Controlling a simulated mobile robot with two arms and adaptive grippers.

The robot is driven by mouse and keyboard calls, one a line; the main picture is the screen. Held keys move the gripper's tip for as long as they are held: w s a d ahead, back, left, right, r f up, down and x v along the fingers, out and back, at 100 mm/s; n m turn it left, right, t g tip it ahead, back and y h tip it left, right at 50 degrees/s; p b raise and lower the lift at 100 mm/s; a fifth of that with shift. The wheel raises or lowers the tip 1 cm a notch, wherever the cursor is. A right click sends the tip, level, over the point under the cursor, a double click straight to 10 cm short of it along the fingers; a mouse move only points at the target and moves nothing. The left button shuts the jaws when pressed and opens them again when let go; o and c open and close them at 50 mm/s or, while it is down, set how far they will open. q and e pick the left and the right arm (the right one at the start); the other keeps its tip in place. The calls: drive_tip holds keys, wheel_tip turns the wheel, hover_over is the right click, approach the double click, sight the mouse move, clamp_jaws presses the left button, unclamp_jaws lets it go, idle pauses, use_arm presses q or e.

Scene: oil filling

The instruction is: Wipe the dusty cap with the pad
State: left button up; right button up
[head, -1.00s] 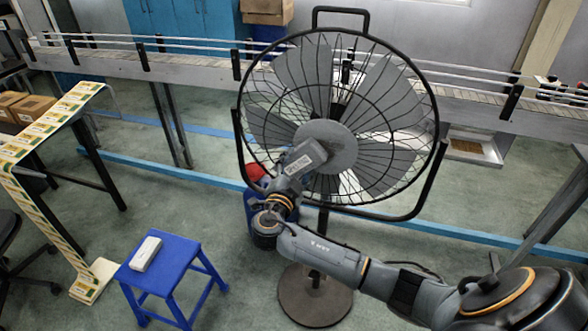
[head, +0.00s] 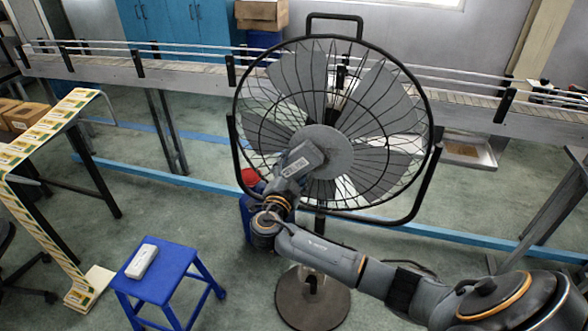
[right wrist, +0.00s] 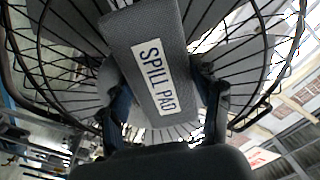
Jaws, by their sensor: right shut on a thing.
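The spill pad (head: 301,158) is a grey block with a white label. My right gripper (head: 288,180) is shut on it and holds it up in front of the large fan, left of its hub in the head view. In the right wrist view, the pad (right wrist: 135,28) sits tilted between both fingers, with "SPILL PAD" readable. A red rounded thing (head: 250,177), possibly the cap, shows on a blue container (head: 247,218) behind my right arm, partly hidden. Dust on it cannot be made out. My left gripper is not in view.
The black-caged standing fan (head: 385,130) fills the middle. A blue stool (head: 178,262) with a white box (head: 141,262) on it stands at the lower left. A conveyor (head: 190,70) runs across the back. Open floor lies between stool and fan base.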

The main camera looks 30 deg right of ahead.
drive_tip(key=shift+w+d+b, duration=0.5)
drive_tip(key=shift+d+b, duration=0.05)
drive_tip(key=shift+b, duration=0.1)
